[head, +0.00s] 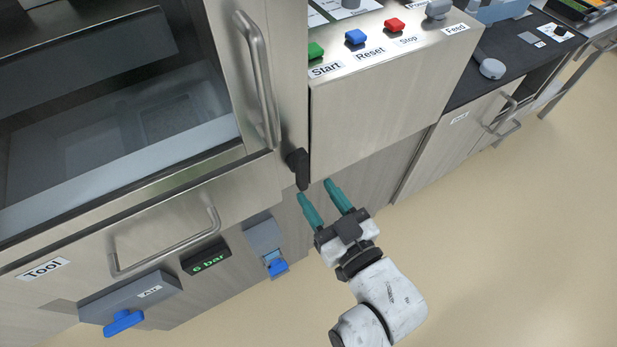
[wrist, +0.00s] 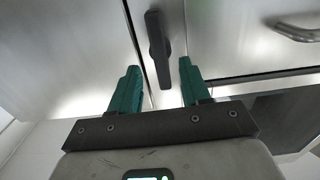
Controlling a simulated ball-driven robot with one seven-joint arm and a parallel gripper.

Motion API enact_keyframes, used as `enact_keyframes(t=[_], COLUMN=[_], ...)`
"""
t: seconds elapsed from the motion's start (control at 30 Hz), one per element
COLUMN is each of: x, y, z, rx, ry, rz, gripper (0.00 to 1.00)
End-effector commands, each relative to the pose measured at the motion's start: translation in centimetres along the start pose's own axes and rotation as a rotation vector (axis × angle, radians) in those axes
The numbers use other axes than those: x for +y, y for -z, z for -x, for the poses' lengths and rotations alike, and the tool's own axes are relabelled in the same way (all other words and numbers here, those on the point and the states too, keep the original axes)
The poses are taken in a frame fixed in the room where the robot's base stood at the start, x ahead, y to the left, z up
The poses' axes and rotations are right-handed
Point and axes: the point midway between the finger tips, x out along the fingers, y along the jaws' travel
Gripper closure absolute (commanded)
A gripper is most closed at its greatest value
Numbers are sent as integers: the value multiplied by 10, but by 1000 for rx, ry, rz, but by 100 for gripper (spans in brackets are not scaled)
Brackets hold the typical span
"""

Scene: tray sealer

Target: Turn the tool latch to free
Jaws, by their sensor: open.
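The tool latch (head: 299,168) is a small black lever on the metal front, at the right end of the Tool drawer (head: 150,225). Its handle hangs down from its pivot in the head view. It also shows in the wrist view (wrist: 157,45), upright in the picture with its free end between my fingers. My gripper (head: 315,190) has two teal fingers, spread apart and empty, just below and right of the latch in the head view. In the wrist view my gripper (wrist: 158,67) has one fingertip on each side of the lever, with gaps; I see no contact.
A vertical door handle (head: 262,80) rises just above the latch. A panel with green, blue and red buttons (head: 356,37) is at the upper right. An Air box with a blue knob (head: 123,322) is at lower left. Open floor (head: 500,230) lies to the right.

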Motion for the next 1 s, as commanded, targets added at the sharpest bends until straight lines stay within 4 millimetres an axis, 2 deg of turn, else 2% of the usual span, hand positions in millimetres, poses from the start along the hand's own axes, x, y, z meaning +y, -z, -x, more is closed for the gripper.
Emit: enact_keyframes(t=[0.1, 0.3, 1.0], x=[0, 0, 0], y=[0, -1, 0], z=[20, 39, 44], rx=[-2, -1, 0], ry=[1, 1, 0], rz=[1, 1, 1], gripper=[53, 53, 53])
